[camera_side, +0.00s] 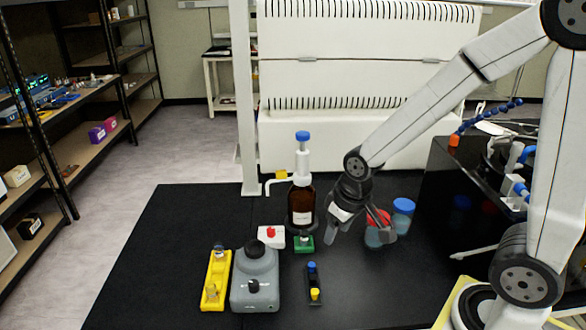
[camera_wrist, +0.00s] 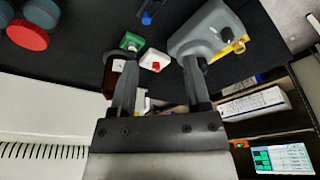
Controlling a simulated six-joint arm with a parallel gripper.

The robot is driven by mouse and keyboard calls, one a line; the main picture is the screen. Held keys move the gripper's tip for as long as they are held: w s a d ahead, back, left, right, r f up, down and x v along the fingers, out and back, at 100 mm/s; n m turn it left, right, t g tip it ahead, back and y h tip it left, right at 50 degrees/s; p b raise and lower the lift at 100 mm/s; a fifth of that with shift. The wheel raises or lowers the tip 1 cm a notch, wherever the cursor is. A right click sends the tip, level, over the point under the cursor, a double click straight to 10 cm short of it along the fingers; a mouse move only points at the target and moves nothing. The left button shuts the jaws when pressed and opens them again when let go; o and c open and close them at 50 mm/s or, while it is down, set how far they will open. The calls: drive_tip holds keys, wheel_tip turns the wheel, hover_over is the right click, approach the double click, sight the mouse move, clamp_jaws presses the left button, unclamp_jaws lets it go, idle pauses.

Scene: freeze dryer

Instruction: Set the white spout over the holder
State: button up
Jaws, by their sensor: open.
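A brown bottle (camera_side: 302,206) with a white pump top and blue cap stands upright near the middle of the mat. Its white spout (camera_side: 277,183) points left, above and behind a white block with a red top (camera_side: 271,236). A small green holder (camera_side: 303,244) sits at the bottle's foot, with the spout off to its left; it also shows in the wrist view (camera_wrist: 131,41). My gripper (camera_side: 356,230) is open and empty, right of the bottle and apart from it. In the wrist view the bottle is partly hidden behind a finger.
A grey mixer (camera_side: 255,280) and a yellow rack (camera_side: 215,282) stand front left. A small black rack (camera_side: 314,284) with blue and yellow caps lies in front. Red-lidded (camera_side: 376,232) and blue-lidded (camera_side: 403,208) jars are close to my gripper's right. The mat's left side is clear.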

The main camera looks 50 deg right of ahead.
drive_tip(key=w+d+r+m+g, duration=0.1)
drive_tip(key=w+d+r+m, duration=0.1)
drive_tip(key=w, duration=0.7)
drive_tip(key=w+d+r+m, duration=0.1)
drive_tip(key=w+d+r, duration=0.15)
drive_tip(key=w, duration=0.55)
drive_tip(key=m+g, duration=0.1)
drive_tip(key=m, duration=0.3)
hover_over(281, 170)
drive_tip(key=shift+s+r, duration=0.1)
drive_tip(key=shift+r, duration=0.15)
drive_tip(key=shift+f, duration=3.9)
clamp_jaws()
